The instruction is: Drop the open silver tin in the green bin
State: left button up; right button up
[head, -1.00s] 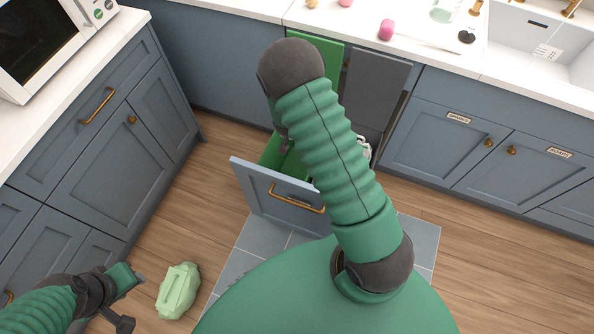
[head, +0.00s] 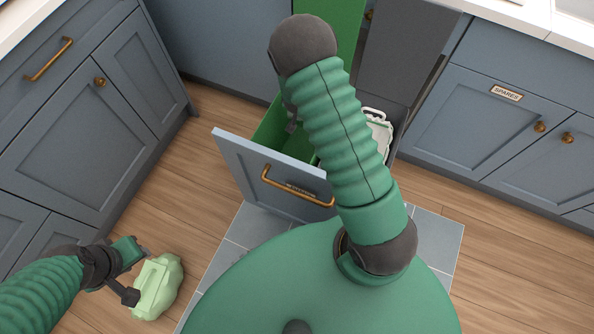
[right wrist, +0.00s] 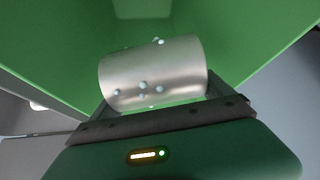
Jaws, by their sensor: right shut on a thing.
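The silver tin (right wrist: 152,75) lies sideways across my right gripper (right wrist: 158,88) in the right wrist view, with small pale droplets or beads on it. The gripper is shut on it. Green walls of the green bin (right wrist: 45,45) surround the tin in that view. In the head view the green bin (head: 270,127) sits in the pulled-out drawer, and my right arm reaches over it. The arm hides the tin and most of the right gripper there.
The drawer front (head: 240,165) stands out from the cabinets. A raised green lid (head: 330,25) and a grey lid (head: 405,50) stand behind it. A white container (head: 377,135) sits right of the green bin. A pale green bag-like thing (head: 160,288) lies on the floor beside my left gripper.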

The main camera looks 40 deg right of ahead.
pick_arm(q)
jog(key=s+b+x, duration=0.2)
jog(key=b+x, duration=0.5)
jog(key=x, duration=0.2)
jog(key=s+f+b+x, duration=0.1)
jog(key=s+b+x, duration=0.1)
jog(key=b+x, duration=0.5)
jog(key=shift+b+x, duration=0.35)
jog(key=shift+x, duration=0.55)
pick_arm(e)
notch_tip(320, 180, down, 22)
jog(key=shift+f+b, duration=0.3)
jog(key=shift+f, duration=0.35)
jog(key=o, duration=1.2)
pick_arm(q)
jog(key=p+v, duration=0.2)
jog(key=w+p+v, duration=0.1)
jog(key=p+v, duration=0.1)
jog(key=p, duration=0.1)
jog(key=shift+r, duration=0.35)
pick_arm(e)
jog(key=v, duration=0.8)
jog(key=shift+d+r, duration=0.15)
jog(key=shift+r, duration=0.35)
